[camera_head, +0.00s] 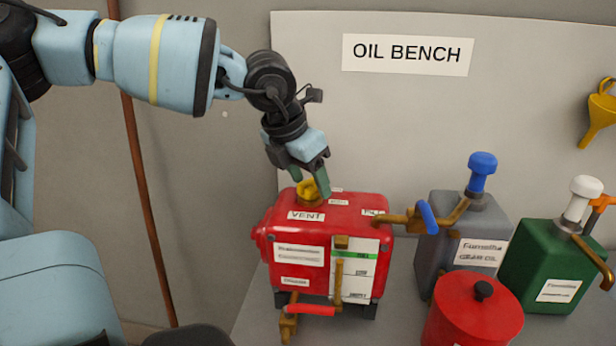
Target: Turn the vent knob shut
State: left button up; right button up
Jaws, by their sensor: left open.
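The vent knob (307,191) is yellow and sits on the top left of a red tank (262,247), just behind a label reading VENT. My left gripper (311,180) points down at the knob from above, with its green fingers open. One finger is in front of the knob's right side and hides part of it. I cannot tell whether the fingers touch the knob. My right gripper is not in view.
The red tank carries a brass spout with a blue lever (427,217) and a lower red lever (311,310). A red lidded can (470,315), a grey pump can (440,235) and a green pump can (540,262) stand to the right. A yellow funnel (601,112) hangs on the panel.

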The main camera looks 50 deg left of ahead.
pick_arm(q)
jog(key=c, duration=1)
jog(key=shift+m, duration=0.4)
jog(key=m+h, duration=0.1)
jog(key=m, duration=0.1)
jog(key=m+h+b, duration=0.1)
jog(key=m, duration=0.1)
jog(key=shift+a+m+g, duration=0.15)
jog(key=shift+m+g, duration=0.15)
jog(key=shift+w+a+m+g+h, duration=0.1)
jog(key=shift+m+g+h, duration=0.25)
jog(key=shift+m, duration=0.75)
jog(key=shift+m+g+h, duration=0.25)
jog(key=shift+m+h, duration=0.1)
jog(key=shift+m, duration=0.75)
jog(key=o, duration=1)
